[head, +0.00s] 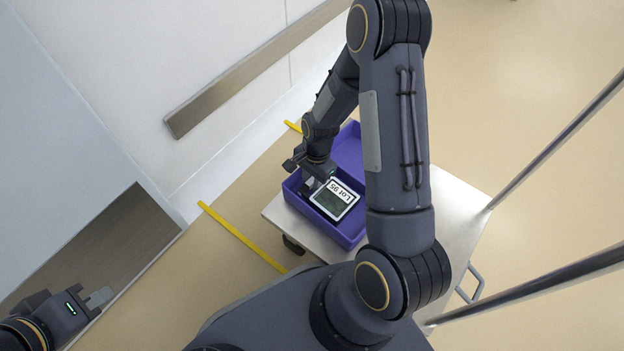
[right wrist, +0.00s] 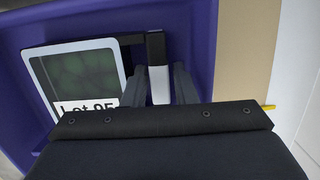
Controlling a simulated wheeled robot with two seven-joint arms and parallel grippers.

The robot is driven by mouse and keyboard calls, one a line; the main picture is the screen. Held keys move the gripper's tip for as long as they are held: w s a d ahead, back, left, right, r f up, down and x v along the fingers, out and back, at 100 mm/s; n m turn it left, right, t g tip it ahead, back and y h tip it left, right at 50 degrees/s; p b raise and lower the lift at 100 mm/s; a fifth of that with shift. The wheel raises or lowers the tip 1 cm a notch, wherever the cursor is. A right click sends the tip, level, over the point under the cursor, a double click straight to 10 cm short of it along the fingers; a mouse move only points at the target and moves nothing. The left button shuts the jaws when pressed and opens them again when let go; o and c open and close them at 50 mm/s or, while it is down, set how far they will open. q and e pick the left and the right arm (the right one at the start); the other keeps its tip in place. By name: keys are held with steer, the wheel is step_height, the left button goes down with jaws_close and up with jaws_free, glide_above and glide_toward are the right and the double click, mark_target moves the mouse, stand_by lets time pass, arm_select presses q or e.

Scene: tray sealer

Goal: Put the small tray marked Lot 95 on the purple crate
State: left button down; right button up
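The small tray (head: 334,198), pale-rimmed with a dark green window and a "Lot 95" label, is in the purple crate (head: 346,234). In the right wrist view the tray (right wrist: 82,78) lies close to the crate's wall (right wrist: 202,40). A black bracket (right wrist: 155,46) with a white tab (right wrist: 159,84) shows at its side. My right gripper (head: 311,183) reaches down into the crate beside the tray. Its dark fingers (right wrist: 161,86) stand apart on either side of the tab, with a narrow gap visible at the right.
The crate stands on a metal cart (head: 450,205) with a handle (head: 470,284) and upright poles (head: 560,140). A white wall with a rail (head: 250,72) is behind at the left. Yellow strips (head: 240,237) mark the floor. My right upper arm hides part of the crate.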

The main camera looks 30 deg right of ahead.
steer(key=shift+r+p, duration=0.35)
steer(key=shift+r, duration=0.15)
step_height(320, 180, up, 11)
steer(key=d+p, duration=0.1)
steer(key=p, duration=0.3)
steer(key=shift+w+d+r, duration=0.15)
steer(key=shift+w+d, duration=0.1)
steer(key=shift+d, duration=0.15)
steer(key=shift+a, duration=0.1)
